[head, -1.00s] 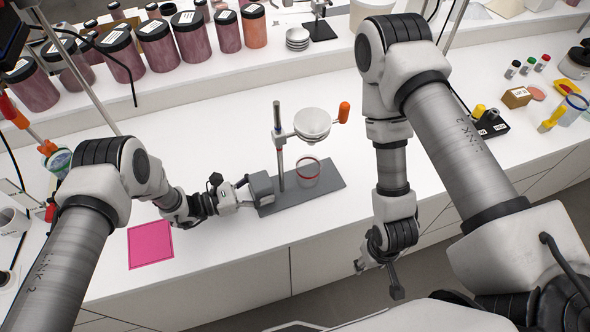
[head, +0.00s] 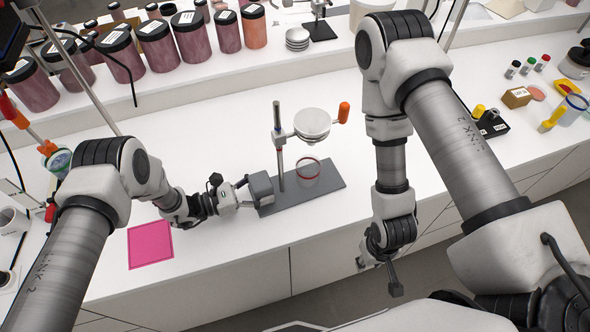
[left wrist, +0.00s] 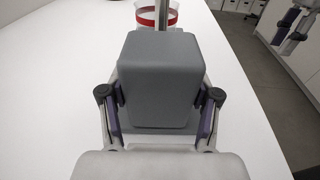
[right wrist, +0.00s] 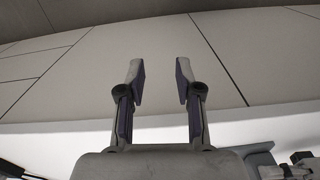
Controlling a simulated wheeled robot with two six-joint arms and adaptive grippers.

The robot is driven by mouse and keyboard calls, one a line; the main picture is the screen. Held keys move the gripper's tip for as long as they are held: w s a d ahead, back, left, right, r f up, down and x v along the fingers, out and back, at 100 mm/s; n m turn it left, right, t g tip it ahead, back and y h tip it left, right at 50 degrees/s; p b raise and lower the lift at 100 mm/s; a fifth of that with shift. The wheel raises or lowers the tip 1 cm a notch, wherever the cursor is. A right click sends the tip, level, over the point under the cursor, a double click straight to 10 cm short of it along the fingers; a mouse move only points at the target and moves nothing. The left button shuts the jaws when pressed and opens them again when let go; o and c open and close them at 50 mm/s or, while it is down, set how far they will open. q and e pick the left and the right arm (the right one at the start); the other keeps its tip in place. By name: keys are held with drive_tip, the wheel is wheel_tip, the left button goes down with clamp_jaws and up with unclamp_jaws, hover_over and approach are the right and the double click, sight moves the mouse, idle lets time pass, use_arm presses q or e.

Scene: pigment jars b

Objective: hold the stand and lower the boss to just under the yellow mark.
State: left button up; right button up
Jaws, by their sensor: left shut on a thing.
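The stand has a grey base plate (head: 325,189), an upright metal rod (head: 278,120) and a grey block (head: 261,187) at its left end. The boss (head: 281,135) sits on the rod's upper half, with a white round bowl (head: 312,124) and an orange knob (head: 344,112) to its right. A red band shows on the rod below the boss; I cannot make out a yellow mark. My left gripper (head: 246,192) is shut on the grey block, which also fills the left wrist view (left wrist: 161,80). My right gripper (right wrist: 160,75) is open and empty, in front of the counter.
A clear beaker with a red rim (head: 308,170) stands on the plate under the bowl. A pink mat (head: 150,245) lies at the left. Pigment jars (head: 123,55) line the back shelf. A black holder (head: 487,123) stands at the right. The counter behind the stand is clear.

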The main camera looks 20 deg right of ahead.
drive_tip(key=w+r, duration=0.2)
drive_tip(key=w, duration=0.4)
wheel_tip(320, 180, up, 34)
drive_tip(key=r+m, duration=0.1)
hover_over(345, 105)
wheel_tip(345, 105, down, 12)
drive_tip(key=shift+f, duration=0.1)
clamp_jaws()
